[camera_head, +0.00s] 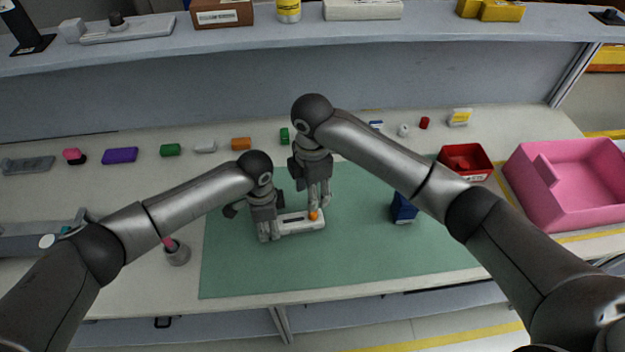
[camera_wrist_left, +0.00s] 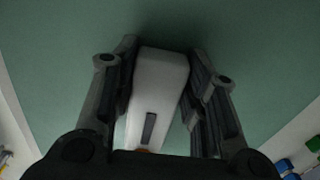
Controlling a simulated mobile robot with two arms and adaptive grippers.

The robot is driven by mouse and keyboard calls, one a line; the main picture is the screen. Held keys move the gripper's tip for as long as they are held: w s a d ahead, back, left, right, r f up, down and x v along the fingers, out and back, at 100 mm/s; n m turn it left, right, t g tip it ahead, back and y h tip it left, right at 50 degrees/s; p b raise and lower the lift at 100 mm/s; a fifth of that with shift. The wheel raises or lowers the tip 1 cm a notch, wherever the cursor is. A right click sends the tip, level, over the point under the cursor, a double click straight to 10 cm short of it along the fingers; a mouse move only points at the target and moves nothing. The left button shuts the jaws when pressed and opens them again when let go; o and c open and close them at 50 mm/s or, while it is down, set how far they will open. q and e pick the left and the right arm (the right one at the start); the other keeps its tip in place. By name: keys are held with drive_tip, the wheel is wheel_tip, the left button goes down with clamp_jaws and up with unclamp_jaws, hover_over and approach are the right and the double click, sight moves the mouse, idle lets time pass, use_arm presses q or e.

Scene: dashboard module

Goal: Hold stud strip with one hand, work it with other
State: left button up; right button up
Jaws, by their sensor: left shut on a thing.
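The stud strip (camera_head: 299,224) is a pale, narrow bar lying flat on the green mat (camera_head: 240,275). An orange stud (camera_head: 314,215) shows at its right end. My left gripper (camera_head: 268,237) is shut on the strip's left end. In the left wrist view its fingers lie along both sides of the white strip (camera_wrist_left: 160,80), which has a dark slot in its face. My right gripper (camera_head: 319,204) points down just above the orange stud. Its fingers partly hide the stud, and I cannot tell whether they touch it or how far apart they are.
A dark blue block (camera_head: 403,208) stands on the mat's right side. A red bin (camera_head: 466,161) and a pink crate (camera_head: 575,185) are at the right. Several small coloured items line the back. The mat's front is clear.

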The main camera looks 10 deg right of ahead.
wheel_tip(320, 180, down, 8)
drive_tip(key=shift+f, duration=0.1)
idle(0.4)
clamp_jaws()
idle(0.4)
drive_tip(key=shift+r, duration=3.15)
